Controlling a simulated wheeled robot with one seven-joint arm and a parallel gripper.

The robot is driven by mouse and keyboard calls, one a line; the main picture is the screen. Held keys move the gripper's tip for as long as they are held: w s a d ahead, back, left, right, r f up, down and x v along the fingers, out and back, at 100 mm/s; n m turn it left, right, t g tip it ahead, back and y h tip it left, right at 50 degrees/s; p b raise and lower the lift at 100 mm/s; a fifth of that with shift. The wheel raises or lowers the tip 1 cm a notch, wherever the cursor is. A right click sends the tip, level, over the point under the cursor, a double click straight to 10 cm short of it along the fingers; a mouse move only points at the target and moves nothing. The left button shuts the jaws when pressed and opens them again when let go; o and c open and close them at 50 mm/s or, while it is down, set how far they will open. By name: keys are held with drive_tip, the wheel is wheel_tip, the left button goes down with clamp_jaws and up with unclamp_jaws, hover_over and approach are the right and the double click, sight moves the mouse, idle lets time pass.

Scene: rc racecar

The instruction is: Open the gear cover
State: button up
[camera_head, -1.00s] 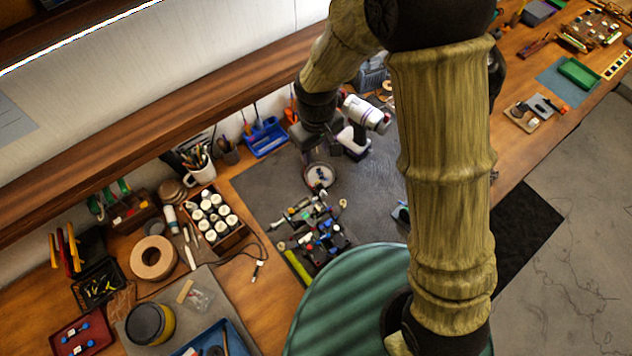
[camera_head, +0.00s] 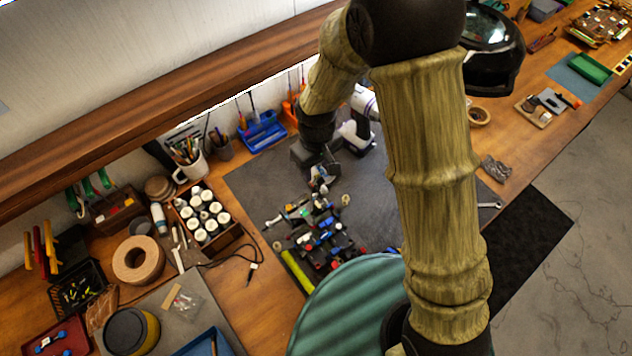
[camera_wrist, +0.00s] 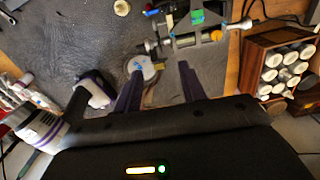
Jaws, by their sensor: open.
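The RC car chassis (camera_head: 318,236), with blue, red and black parts, lies on the dark mat, and part of it shows at the top of the wrist view (camera_wrist: 188,36). A pale round cover with a blue centre (camera_wrist: 143,67), which seems to be the gear cover, sits at the chassis end. My gripper (camera_wrist: 160,80) is open, its two dark fingers pointing toward the chassis. The left finger overlaps the cover's lower edge in the wrist view; contact cannot be told. In the head view my gripper (camera_head: 321,172) hides most of the cover.
A white and purple power tool (camera_head: 355,136) stands close behind my gripper, at left in the wrist view (camera_wrist: 92,92). A wooden box of white-capped bottles (camera_head: 207,218) is left of the chassis. A blue holder (camera_head: 262,132) stands at the back. The mat (camera_head: 258,182) has clear patches.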

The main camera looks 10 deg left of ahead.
sight(316, 178)
wheel_tip(316, 178, down, 5)
drive_tip(key=b, duration=0.3)
drive_tip(key=shift+f, duration=0.2)
drive_tip(key=shift+r, duration=0.1)
clamp_jaws()
